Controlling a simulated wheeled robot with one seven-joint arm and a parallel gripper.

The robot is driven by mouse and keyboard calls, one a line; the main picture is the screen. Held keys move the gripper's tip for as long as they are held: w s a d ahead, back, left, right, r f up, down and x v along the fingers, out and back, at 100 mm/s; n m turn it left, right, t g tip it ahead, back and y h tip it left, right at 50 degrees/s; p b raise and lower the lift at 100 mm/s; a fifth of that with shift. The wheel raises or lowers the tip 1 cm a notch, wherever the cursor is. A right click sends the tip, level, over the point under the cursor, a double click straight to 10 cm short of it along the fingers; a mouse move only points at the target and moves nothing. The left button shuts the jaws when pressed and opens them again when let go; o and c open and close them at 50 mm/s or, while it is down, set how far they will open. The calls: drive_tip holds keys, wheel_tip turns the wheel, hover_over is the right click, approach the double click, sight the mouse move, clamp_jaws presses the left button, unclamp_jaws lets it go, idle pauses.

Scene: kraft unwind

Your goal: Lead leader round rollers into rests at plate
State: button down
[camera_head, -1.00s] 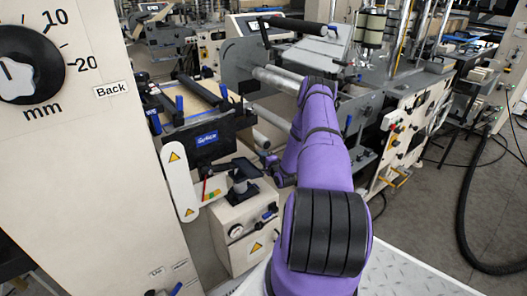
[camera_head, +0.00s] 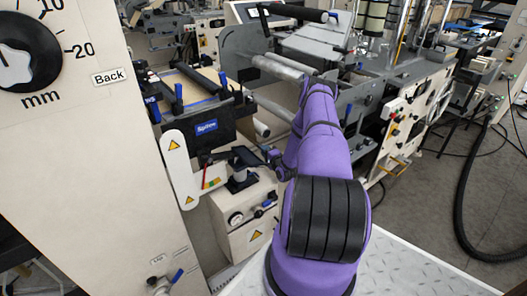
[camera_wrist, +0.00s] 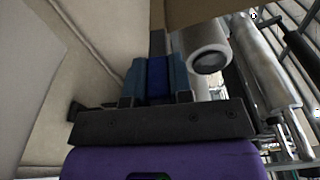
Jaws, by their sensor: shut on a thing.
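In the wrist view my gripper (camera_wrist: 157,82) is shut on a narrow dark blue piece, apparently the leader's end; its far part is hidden. A brown sheet (camera_wrist: 225,12), the colour of kraft, spans the top. A pale roller (camera_wrist: 207,50) with a dark hollow end is just right of the fingers, apart from them. A grey metal roller (camera_wrist: 262,70) lies farther right. In the head view the grey roller (camera_head: 278,67) and a pale roller (camera_head: 274,108) sit left of my purple arm. My gripper's tips are hidden there. I cannot make out the rests or the plate.
A cream cabinet with a dial (camera_head: 25,55) stands close on the left. A white arm with warning triangles (camera_head: 180,168) and a small cream box with a gauge (camera_head: 245,215) stand left of my arm. A control panel (camera_head: 400,120) is right.

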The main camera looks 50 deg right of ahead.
drive_tip(key=shift+d+f, duration=0.15)
drive_tip(key=shift+d, duration=0.05)
drive_tip(key=s+d, duration=0.2)
drive_tip(key=d, duration=0.6)
drive_tip(key=shift+d, duration=0.15)
idle(0.4)
drive_tip(key=r, duration=0.1)
drive_tip(key=d+r, duration=0.2)
drive_tip(key=r, duration=0.1)
drive_tip(key=shift+s+d+r, duration=0.1)
drive_tip(key=shift+s+d, duration=0.15)
drive_tip(key=shift+s, duration=0.05)
drive_tip(key=shift+r, duration=0.1)
idle(0.3)
